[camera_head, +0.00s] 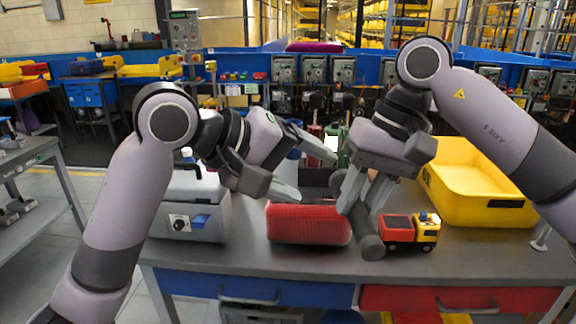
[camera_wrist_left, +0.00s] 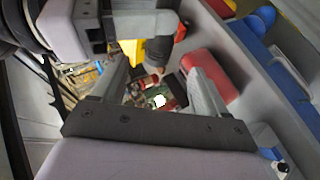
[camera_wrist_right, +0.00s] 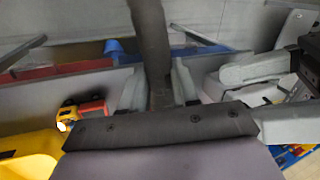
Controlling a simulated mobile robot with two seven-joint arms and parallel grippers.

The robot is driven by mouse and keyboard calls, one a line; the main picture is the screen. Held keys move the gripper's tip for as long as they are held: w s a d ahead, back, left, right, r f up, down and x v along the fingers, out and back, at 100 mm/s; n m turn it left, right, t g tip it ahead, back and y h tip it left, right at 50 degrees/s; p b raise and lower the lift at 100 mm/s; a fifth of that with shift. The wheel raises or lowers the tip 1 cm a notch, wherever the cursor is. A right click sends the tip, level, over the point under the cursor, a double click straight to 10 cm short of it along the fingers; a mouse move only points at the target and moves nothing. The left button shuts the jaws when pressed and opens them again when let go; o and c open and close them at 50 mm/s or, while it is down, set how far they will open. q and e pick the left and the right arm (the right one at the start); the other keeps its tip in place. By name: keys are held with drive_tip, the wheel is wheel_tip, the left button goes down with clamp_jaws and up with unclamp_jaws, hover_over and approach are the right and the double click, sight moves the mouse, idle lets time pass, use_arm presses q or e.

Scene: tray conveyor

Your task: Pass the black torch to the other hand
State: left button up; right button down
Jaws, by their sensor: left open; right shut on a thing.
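The black torch (camera_head: 367,232) is a dark cylinder with a wider head, tilted with its head down, above the table near the front. My right gripper (camera_head: 362,203) is shut on its body. In the right wrist view the torch (camera_wrist_right: 151,38) stretches away from between my right fingers (camera_wrist_right: 158,88). My left gripper (camera_head: 308,170) is open and empty, to the left of the torch and apart from it, with its fingers pointing right. In the left wrist view the torch (camera_wrist_left: 158,52) shows beyond my open left fingers (camera_wrist_left: 162,90).
A red ribbed case (camera_head: 308,224) lies on the table (camera_head: 260,262) below the grippers. A red and yellow toy truck (camera_head: 410,230) stands right of the torch head. A yellow bin (camera_head: 478,206) is at the right, a grey box (camera_head: 190,222) at the left.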

sight(337, 187)
use_arm(q)
drive_tip(key=x, duration=0.9)
drive_tip(key=shift+w+d+f, duration=0.1)
drive_tip(key=shift+d, duration=0.05)
drive_tip(key=c, duration=1.2)
use_arm(e)
drive_tip(key=c, duration=0.8)
unclamp_jaws()
drive_tip(key=shift+o, duration=0.2)
use_arm(q)
drive_tip(key=shift+d, duration=0.1)
use_arm(e)
drive_tip(key=shift+s+a, duration=0.1)
drive_tip(key=shift+a, duration=0.1)
